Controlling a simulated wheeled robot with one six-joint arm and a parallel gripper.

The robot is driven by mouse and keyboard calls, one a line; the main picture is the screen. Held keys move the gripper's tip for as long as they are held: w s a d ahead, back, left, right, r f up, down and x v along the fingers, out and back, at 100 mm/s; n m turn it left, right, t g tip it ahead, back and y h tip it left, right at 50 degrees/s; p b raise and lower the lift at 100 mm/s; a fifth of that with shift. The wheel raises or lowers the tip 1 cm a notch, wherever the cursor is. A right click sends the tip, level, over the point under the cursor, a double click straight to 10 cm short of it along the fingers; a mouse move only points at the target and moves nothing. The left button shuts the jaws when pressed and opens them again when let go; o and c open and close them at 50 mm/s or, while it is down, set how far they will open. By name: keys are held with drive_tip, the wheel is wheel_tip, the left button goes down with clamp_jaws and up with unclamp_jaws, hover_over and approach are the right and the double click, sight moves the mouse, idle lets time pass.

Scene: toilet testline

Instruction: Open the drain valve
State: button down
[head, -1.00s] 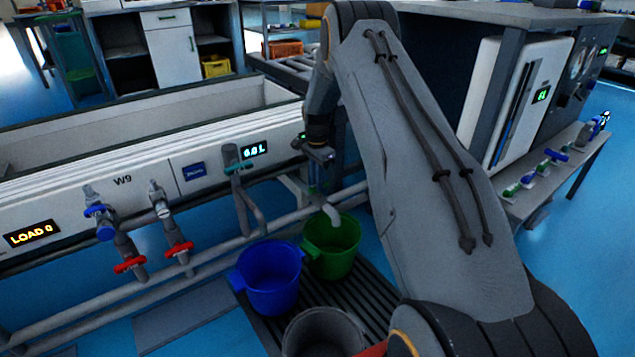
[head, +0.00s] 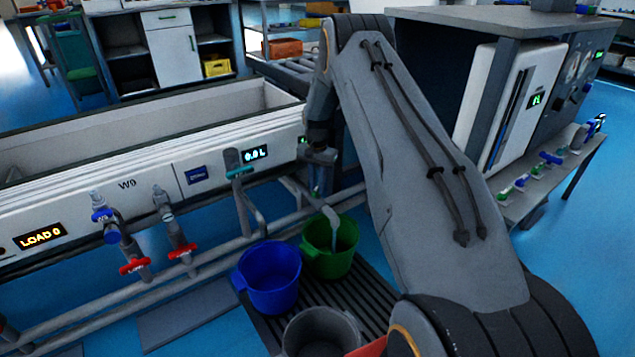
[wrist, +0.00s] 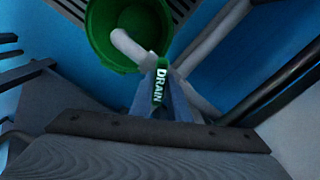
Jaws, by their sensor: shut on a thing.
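The green drain valve handle (wrist: 160,84), lettered DRAIN, points along the middle of the wrist view. My gripper (wrist: 158,104) is shut on it, with its fingers on both sides of the handle. In the head view my gripper (head: 316,182) is at the right end of the trough, and the handle is mostly hidden by it. The pale drain spout (head: 330,214) curves down over the green bucket (head: 331,258). It also shows in the wrist view (wrist: 128,45). A thin pale streak, like water, hangs below the spout into the bucket.
A blue bucket (head: 269,279) and a grey bucket (head: 321,336) stand beside the green one on a dark grate (head: 375,300). Two red-handled taps and a teal-handled valve (head: 239,172) line the trough front (head: 75,205). Pipes run low along the trough.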

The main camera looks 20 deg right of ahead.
drive_tip(key=n+p, duration=0.1)
drive_tip(key=n, duration=0.5)
drive_tip(key=shift+s+d+p, duration=0.1)
drive_tip(key=shift+d+p, duration=0.05)
drive_tip(key=shift+p, duration=0.2)
drive_tip(key=n, duration=0.5)
drive_tip(key=shift+d+n+p, duration=0.15)
drive_tip(key=shift+n+p, duration=0.15)
drive_tip(key=c, duration=1.7)
unclamp_jaws()
drive_tip(key=shift+r, duration=0.1)
wheel_tip(320, 180, up, 8)
drive_tip(key=shift+f+p, duration=0.15)
drive_tip(key=shift+p, duration=0.85)
